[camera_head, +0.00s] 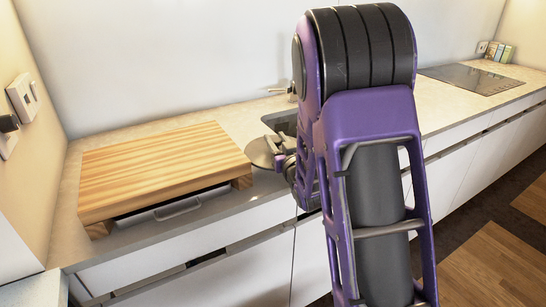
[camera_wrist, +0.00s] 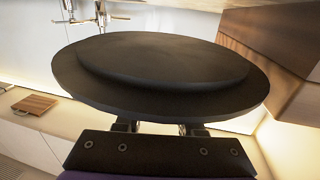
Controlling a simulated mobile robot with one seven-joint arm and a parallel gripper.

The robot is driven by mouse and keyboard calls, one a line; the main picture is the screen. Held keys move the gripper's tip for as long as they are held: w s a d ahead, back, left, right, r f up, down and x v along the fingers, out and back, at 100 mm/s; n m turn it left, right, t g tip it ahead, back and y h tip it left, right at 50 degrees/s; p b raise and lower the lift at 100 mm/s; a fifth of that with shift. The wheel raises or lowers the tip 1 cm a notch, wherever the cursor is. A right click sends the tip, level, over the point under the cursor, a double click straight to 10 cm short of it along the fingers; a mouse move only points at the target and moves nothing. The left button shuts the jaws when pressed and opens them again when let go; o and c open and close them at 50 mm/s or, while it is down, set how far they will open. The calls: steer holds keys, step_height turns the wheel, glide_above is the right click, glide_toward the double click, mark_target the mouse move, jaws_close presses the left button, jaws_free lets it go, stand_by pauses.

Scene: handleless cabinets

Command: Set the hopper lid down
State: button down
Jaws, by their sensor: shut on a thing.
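The hopper lid is a dark round disc with a raised middle. It fills the middle of the wrist view (camera_wrist: 165,65). In the head view the lid (camera_head: 262,151) shows as a grey-brown disc just right of the wooden stand, over the counter near the sink. My gripper (camera_head: 285,160) is shut on the lid and holds it by its near edge. The fingers (camera_wrist: 158,129) show below the lid's rim in the wrist view. My arm hides part of the gripper and counter in the head view. I cannot tell whether the lid touches the counter.
A wooden stand (camera_head: 165,166) fills the left counter, with a grey handled object (camera_head: 178,208) under it. The sink (camera_head: 284,124) and tap (camera_head: 291,91) are behind my arm. A dark hob (camera_head: 482,78) lies far right. Bare counter (camera_head: 232,122) shows behind the stand.

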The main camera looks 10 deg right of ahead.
steer(key=shift+f+b, duration=0.3)
steer(key=shift+f, duration=1.9)
steer(key=shift+f, duration=0.15)
steer(key=c, duration=0.5)
jaws_free()
steer(key=shift+s, duration=0.2)
steer(key=s+p, duration=0.1)
steer(key=s, duration=0.2)
steer(key=s+d+p, duration=0.1)
steer(key=s+p, duration=0.1)
steer(key=s, duration=0.1)
steer(key=s+p, duration=0.1)
steer(key=s, duration=0.2)
steer(key=shift+s+d+r, duration=0.15)
steer(key=shift+s+r, duration=0.2)
steer(key=shift+r, duration=0.05)
